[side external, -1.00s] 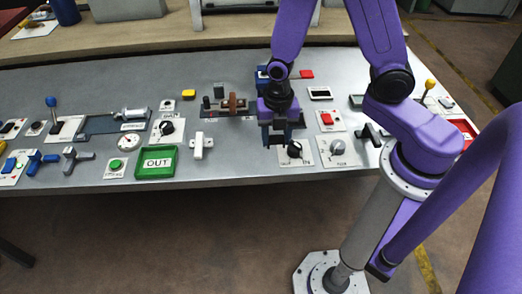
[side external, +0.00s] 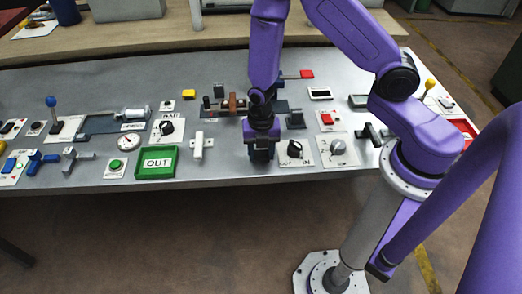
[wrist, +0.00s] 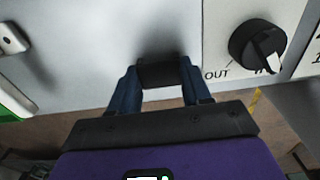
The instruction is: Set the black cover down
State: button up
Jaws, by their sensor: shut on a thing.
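My gripper (side external: 262,153) is low over the front part of the grey table, left of the white OUT/IN knob plate (side external: 295,155). In the wrist view its two blue-grey fingers (wrist: 159,88) are shut on the black cover (wrist: 160,72), a small dark block between them. In the side view the cover is mostly hidden by my gripper. A soft shadow lies on the table beside the cover in the wrist view. I cannot tell whether the cover touches the table.
The black OUT/IN knob (wrist: 257,45) stands close to the right. A white block handle (side external: 197,147) and the green OUT tray (side external: 157,163) are to the left. A dark grey stand (side external: 296,119) is behind to the right. The table's front edge is very near.

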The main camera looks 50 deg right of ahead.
aim_at(261, 152)
jog(key=shift+f, duration=0.1)
jog(key=o, duration=1)
notch_tip(261, 152, up, 12)
jog(key=s+d+r+m, duration=0.2)
jog(key=s+r+m, duration=0.4)
jog(key=s, duration=0.4)
jog(key=s+d+r+m, duration=0.1)
jog(key=s+r+m, duration=0.5)
jog(key=s+m, duration=0.2)
jog(key=shift+s+d, duration=0.4)
jog(key=shift+s, duration=0.5)
